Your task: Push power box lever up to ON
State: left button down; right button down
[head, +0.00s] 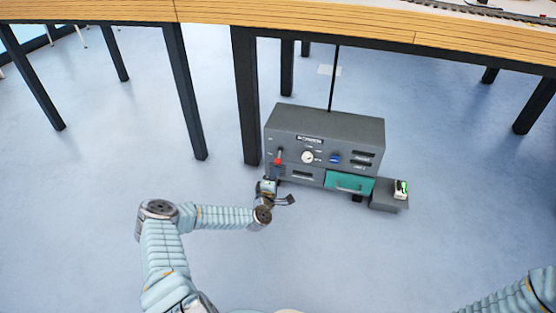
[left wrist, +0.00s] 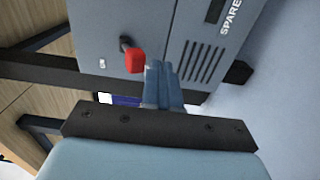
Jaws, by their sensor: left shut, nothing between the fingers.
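The grey power box (head: 325,126) stands on the floor by the table legs. Its lever with a red knob (head: 278,161) is at the left of the front panel; the knob shows below its stem. In the left wrist view the red knob (left wrist: 136,60) sticks out of the panel, with a small pale label beside it. My left gripper (head: 269,184) is shut and empty, just below the lever. Its fingertips (left wrist: 163,72) are right beside the knob in the left wrist view; I cannot tell whether they touch. My right gripper is out of view.
The box front also has a white dial (head: 307,157), a blue knob (head: 335,158) and a teal drawer (head: 348,183). A small grey side box (head: 388,196) stands at its right. A dark table leg (head: 246,95) is close on the left. The floor in front is clear.

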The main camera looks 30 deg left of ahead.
pick_arm(q)
jog(key=shift+w, duration=0.1)
dwell(0.3)
jog(key=shift+w+a+b, duration=0.2)
jog(key=shift+w+b, duration=0.35)
jog(key=shift+w, duration=0.15)
jog(key=shift+r, duration=0.1)
